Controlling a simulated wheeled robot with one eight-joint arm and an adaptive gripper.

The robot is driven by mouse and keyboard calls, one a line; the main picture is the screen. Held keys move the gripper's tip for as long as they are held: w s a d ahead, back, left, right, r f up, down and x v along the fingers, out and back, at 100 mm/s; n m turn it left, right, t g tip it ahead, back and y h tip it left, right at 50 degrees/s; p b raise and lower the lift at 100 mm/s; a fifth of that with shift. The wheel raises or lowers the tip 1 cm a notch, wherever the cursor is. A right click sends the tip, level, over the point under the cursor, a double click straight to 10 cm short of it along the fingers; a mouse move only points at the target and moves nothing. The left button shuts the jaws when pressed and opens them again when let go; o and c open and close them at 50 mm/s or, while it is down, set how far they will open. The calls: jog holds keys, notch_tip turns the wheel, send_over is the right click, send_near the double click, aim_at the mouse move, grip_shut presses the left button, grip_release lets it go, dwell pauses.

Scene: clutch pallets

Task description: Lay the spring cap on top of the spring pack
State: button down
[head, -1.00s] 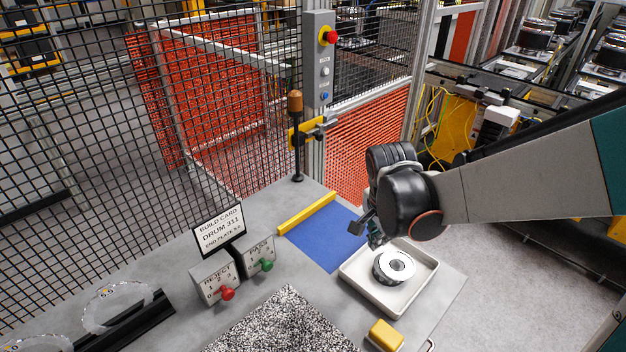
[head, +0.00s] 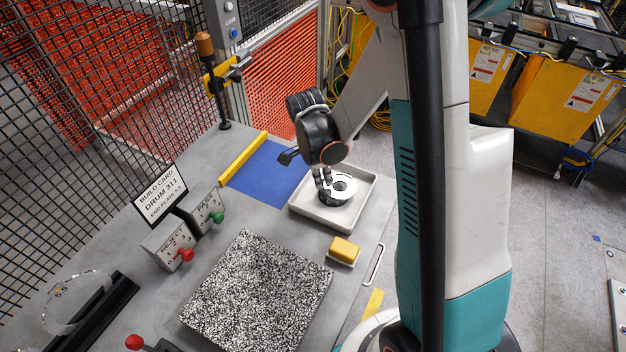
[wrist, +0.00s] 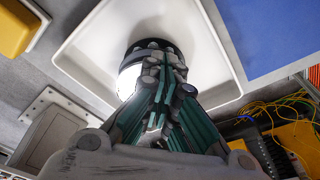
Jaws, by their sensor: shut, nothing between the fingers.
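A round white-topped piece with a dark hole in its middle (head: 342,187) sits in a shallow white tray (head: 355,215) at the table's far right. I cannot tell whether it is the spring pack alone or the pack with the spring cap on it. In the wrist view its dark rim and white side (wrist: 128,80) show partly behind my fingers. My gripper (head: 325,184) is shut and empty, pointing down at the left side of this piece. It also shows in the wrist view (wrist: 163,55). Whether the fingertips touch the piece is unclear. No separate spring cap is identifiable.
A blue mat (head: 268,175) with a yellow bar (head: 243,158) lies left of the tray. A yellow block (head: 344,249) sits in front of it. A speckled slab (head: 258,290), REJECT box (head: 168,248) and PASS box (head: 206,211) stand nearer. Mesh fencing borders the left.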

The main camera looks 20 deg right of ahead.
aim_at(348, 184)
jog(key=d, duration=0.2)
jog(key=s+d, duration=0.1)
jog(key=d, duration=0.1)
jog(key=d+f+b, duration=0.1)
jog(key=d, duration=0.2)
jog(key=shift+s, duration=0.25)
jog(key=shift+a+f+b, duration=0.15)
jog(key=shift+f+b, duration=0.15)
jog(key=shift+b, duration=0.1)
jog(key=shift+w+a, duration=0.25)
jog(key=shift+a, duration=0.8)
jog(key=shift+r+p, duration=0.3)
jog(key=shift+r, duration=0.4)
jog(key=shift+d, duration=0.2)
